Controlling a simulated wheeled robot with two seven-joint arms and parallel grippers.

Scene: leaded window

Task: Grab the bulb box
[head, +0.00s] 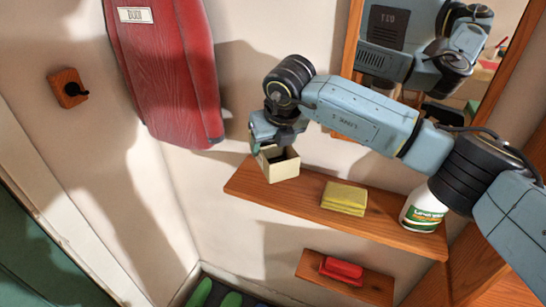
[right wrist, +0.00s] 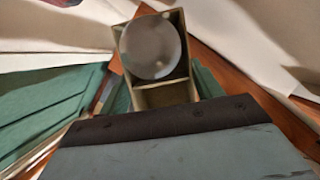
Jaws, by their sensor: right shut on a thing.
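The bulb box is a small cream, open-topped box (head: 284,171) at the left end of the upper wooden shelf in the head view. My left gripper is not in view.
The wooden shelf (head: 290,200) also holds yellow folded cloths or sponges (head: 344,198) and a white bottle (head: 422,210). A red object (head: 341,270) sits on a lower shelf (head: 377,288). A mirror stands behind my right arm.

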